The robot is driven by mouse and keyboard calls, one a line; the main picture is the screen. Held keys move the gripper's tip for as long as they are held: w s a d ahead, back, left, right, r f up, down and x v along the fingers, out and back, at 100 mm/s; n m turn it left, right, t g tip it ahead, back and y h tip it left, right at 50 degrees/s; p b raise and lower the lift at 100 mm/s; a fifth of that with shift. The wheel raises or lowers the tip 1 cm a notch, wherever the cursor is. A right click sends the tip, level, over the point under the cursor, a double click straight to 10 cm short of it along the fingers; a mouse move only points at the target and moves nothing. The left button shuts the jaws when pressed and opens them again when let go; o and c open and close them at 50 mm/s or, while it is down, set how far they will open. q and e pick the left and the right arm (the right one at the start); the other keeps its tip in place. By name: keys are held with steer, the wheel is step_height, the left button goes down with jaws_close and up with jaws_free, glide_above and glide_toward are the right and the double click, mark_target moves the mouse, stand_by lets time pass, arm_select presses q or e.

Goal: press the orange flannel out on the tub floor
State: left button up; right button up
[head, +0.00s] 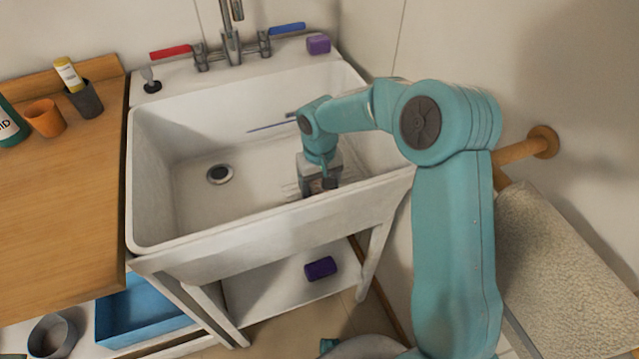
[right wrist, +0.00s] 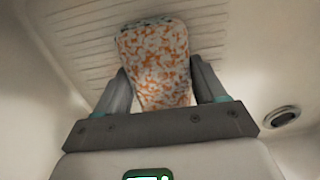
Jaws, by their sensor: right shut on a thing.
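The white tub (head: 137,180) is a deep sink under the taps. My right gripper (head: 318,186) reaches down into its right part, low near the ribbed floor. The right wrist view shows this gripper (right wrist: 160,85) shut on a mottled orange-and-white piece, the orange flannel (right wrist: 162,65). The flannel sticks out past the fingers toward the grooved tub floor (right wrist: 80,40). Its far edge looks greenish. I cannot tell whether it touches the floor. In the head view the gripper hides the flannel. My left gripper is not in view.
The drain (head: 220,174) is in the tub's left part, where the floor is bare. A thin blue stick (head: 272,127) shows by the back wall. A wooden counter (head: 70,215) adjoins on the left. A towel (head: 560,260) hangs from a rail at the right.

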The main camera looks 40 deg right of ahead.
steer(key=shift+r, duration=0.1)
steer(key=shift+w+f, duration=0.15)
steer(key=shift+f, duration=0.05)
steer(key=shift+f, duration=0.3)
steer(key=shift+f+b, duration=0.25)
steer(key=shift+b, duration=0.2)
steer(key=shift+f, duration=0.15)
stand_by(1.0)
steer(key=shift+b, duration=0.35)
stand_by(2.3)
stand_by(0.6)
